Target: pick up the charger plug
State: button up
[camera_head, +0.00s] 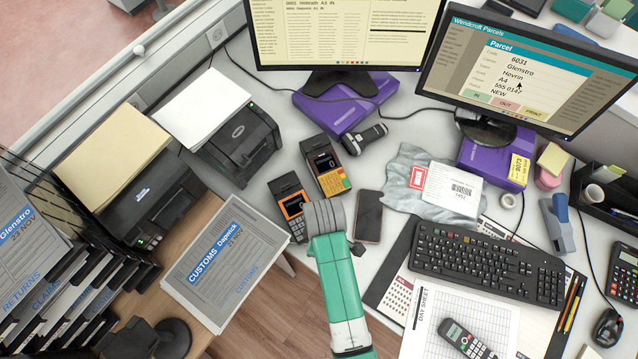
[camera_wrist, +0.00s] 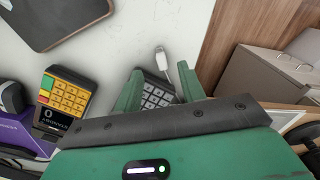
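A small white piece that looks like the charger plug (camera_wrist: 161,58) lies on the white counter in the wrist view, beyond the card terminal's keypad. It shows between and ahead of the fingers. My gripper (camera_wrist: 160,88) is open, its two green fingers apart with nothing visibly held. In the head view my gripper (camera_head: 325,216) is above the counter's front edge, beside the orange card terminal (camera_head: 292,206). I cannot make out the plug in the head view; my gripper and arm may hide it.
The orange terminal's keypad (camera_wrist: 158,95) shows between the fingers. A yellow-keyed terminal (camera_head: 326,166) and a dark phone (camera_head: 369,216) are close by. A grey parcel bag (camera_head: 405,178) and keyboard (camera_head: 487,266) lie right.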

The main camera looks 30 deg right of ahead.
jog(key=f+b, duration=0.1)
jog(key=f, duration=0.4)
jog(key=shift+a+b, duration=0.2)
jog(key=shift+b, duration=0.15)
jog(key=shift+w, duration=0.1)
jog(key=c, duration=0.9)
jog(key=shift+o, duration=0.2)
